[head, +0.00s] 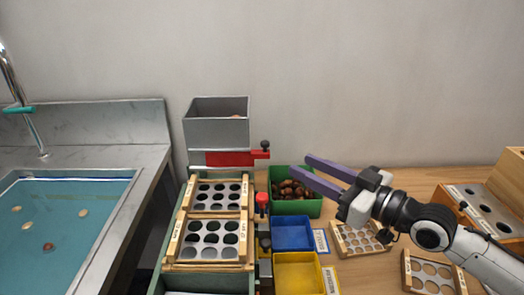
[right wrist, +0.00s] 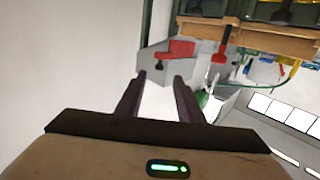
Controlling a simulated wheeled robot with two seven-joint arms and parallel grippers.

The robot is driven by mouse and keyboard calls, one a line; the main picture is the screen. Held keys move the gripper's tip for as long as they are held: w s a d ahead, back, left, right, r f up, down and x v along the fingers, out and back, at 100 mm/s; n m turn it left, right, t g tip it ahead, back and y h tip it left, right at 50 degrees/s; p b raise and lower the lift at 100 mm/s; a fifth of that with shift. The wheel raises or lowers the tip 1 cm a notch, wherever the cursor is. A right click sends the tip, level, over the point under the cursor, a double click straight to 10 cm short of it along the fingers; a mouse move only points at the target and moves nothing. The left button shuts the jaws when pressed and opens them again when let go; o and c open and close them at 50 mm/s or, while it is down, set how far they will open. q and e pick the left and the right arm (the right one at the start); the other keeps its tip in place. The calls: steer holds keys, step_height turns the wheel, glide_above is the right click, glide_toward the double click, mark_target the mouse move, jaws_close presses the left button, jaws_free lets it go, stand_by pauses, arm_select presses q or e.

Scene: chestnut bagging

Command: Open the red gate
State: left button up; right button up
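The red gate (head: 230,158) is a flat red slide under the grey hopper (head: 216,132). It sticks out to the right, with a black knob (head: 265,146) at its end. My right gripper (head: 299,164) is open and empty, its two purple fingers pointing left toward the knob and apart from it. In the right wrist view the fingers (right wrist: 160,77) are spread, with the red gate (right wrist: 180,48) and its black knob (right wrist: 159,65) ahead of them. My left gripper is not in view.
A green bin (head: 296,207) of chestnuts lies below my fingers. A red-topped knob (head: 262,198), a blue bin (head: 292,233) and a yellow bin (head: 298,274) stand nearby. Wooden hole trays (head: 246,230) lie before the hopper. A water-filled sink (head: 60,225) is at left.

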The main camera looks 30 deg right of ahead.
mark_target(268, 145)
steer(key=x, duration=0.3)
steer(key=r+p+x, duration=0.1)
steer(key=x, duration=0.4)
steer(key=shift+w+a+r, duration=0.15)
steer(key=shift+w, duration=0.3)
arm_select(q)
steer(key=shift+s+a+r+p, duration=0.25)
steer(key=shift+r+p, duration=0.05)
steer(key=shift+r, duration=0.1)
arm_select(e)
steer(key=shift+w+a, duration=0.2)
steer(key=shift+w, duration=0.35)
steer(key=shift+c, duration=0.3)
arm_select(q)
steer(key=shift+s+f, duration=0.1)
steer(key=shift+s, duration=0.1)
arm_select(e)
jaws_close()
